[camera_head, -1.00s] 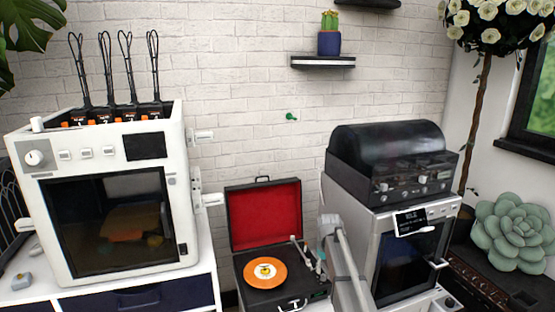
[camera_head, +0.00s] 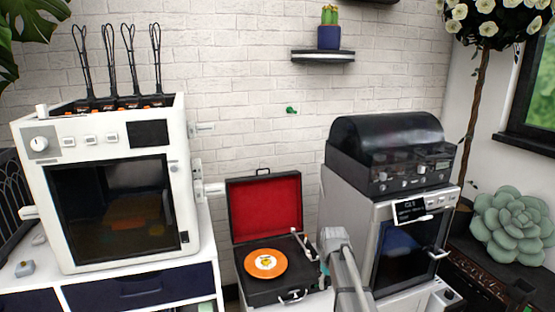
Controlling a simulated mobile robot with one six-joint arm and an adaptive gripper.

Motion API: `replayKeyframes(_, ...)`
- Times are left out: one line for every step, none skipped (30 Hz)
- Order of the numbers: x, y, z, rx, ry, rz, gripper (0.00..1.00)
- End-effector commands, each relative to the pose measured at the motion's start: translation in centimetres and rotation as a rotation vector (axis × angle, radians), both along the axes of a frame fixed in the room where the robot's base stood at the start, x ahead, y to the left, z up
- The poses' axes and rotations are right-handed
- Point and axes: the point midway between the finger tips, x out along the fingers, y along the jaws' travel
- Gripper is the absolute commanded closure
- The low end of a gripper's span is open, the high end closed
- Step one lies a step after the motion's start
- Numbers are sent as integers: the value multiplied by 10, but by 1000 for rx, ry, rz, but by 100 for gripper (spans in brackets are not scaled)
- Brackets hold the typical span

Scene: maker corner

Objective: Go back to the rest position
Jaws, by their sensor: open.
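A grey arm link (camera_head: 345,270), which I take to be mine, rises from the bottom edge right of centre. It stands in front of the gap between the record player and the grey machine. My gripper does not show clearly anywhere in the view, so its jaws cannot be seen. No held object is visible.
An open record player (camera_head: 265,210) with an orange record (camera_head: 265,263) sits left of the arm link. A white printer (camera_head: 190,215) stands at left. A grey machine (camera_head: 345,200) with a dark-lidded unit (camera_head: 390,150) on top stands right. A succulent (camera_head: 510,228) is far right.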

Motion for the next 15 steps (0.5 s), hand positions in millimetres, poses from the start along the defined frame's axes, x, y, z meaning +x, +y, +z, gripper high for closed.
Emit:
replayKeyframes(-18,0,-9,0,0,-11,49)
replayKeyframes(-26,0,-12,0,0,-20,49)
replayKeyframes(-38,0,-16,0,0,-32,49)
replayKeyframes(-46,0,-19,0,0,-41,49)
replayKeyframes(-58,0,-24,0,0,-54,49)
replayKeyframes(-72,0,-29,0,0,-68,49)
replayKeyframes(-83,0,-34,0,0,-81,49)
replayKeyframes(-93,1,-37,0,0,-93,49)
replayKeyframes(-105,1,-41,0,0,-106,49)
replayKeyframes(-113,1,-44,0,0,-117,49)
replayKeyframes(-119,1,-45,0,0,-125,49)
replayKeyframes(-129,1,-49,0,0,-136,49)
replayKeyframes(-133,1,-50,0,0,-143,49)
replayKeyframes(-139,1,-52,0,0,-150,49)
replayKeyframes(-147,1,-55,0,0,-159,49)
